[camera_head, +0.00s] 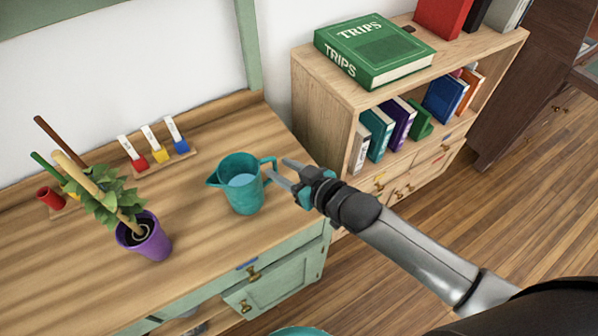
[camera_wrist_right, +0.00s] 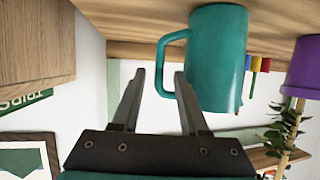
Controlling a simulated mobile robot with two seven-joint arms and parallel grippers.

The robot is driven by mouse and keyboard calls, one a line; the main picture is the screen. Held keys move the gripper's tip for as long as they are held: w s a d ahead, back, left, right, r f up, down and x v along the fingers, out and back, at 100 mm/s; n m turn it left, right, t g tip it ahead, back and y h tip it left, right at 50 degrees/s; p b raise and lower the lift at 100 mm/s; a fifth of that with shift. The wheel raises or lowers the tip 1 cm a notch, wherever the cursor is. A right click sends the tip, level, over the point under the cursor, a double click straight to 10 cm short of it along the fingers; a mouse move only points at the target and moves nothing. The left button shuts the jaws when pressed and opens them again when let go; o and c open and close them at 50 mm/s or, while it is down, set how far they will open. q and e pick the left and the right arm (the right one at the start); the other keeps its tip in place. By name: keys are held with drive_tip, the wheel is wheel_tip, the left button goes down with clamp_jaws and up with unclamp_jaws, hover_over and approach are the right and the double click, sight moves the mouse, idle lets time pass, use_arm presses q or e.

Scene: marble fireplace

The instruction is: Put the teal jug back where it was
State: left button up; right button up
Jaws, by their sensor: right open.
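The teal jug (camera_head: 240,186) stands upright on the wooden top of the green cabinet (camera_head: 200,237), near its right end. Pale blue shows inside it, and its handle points right towards my right gripper. My right gripper (camera_head: 280,172) is open and empty beside the handle. The right wrist view is upside down; there the jug (camera_wrist_right: 218,60) hangs from the top of the picture, and its handle lies between the two fingertips (camera_wrist_right: 160,72) as seen. I cannot tell how deep the fingers reach around it. My left gripper is not in view.
A purple pot (camera_head: 148,240) with a leafy plant and sticks stands left of the jug. Behind are a rack (camera_head: 165,158) of red, yellow and blue pieces and a red cup (camera_head: 50,198). A bookshelf (camera_head: 335,88) with a green book (camera_head: 375,50) stands at the right.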

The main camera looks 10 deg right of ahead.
drive_tip(key=p+v, duration=0.1)
drive_tip(key=v, duration=0.5)
idle(0.6)
drive_tip(key=s+d+f+m+g+h, duration=0.1)
drive_tip(key=s+d+m+g+h, duration=0.2)
drive_tip(key=s, duration=0.5)
drive_tip(key=s+d+m+g+h, duration=0.1)
drive_tip(key=s+d+g+h, duration=0.35)
drive_tip(key=s, duration=0.35)
wheel_tip(320, 180, down, 23)
drive_tip(key=s+g, duration=0.2)
drive_tip(key=s, duration=0.1)
drive_tip(key=s+d+f+g, duration=0.1)
drive_tip(key=s+d+f, duration=0.1)
drive_tip(key=s+f, duration=1.1)
drive_tip(key=shift+s+n+y, duration=0.35)
drive_tip(key=shift+s+n, duration=0.05)
drive_tip(key=shift+s, duration=0.4)
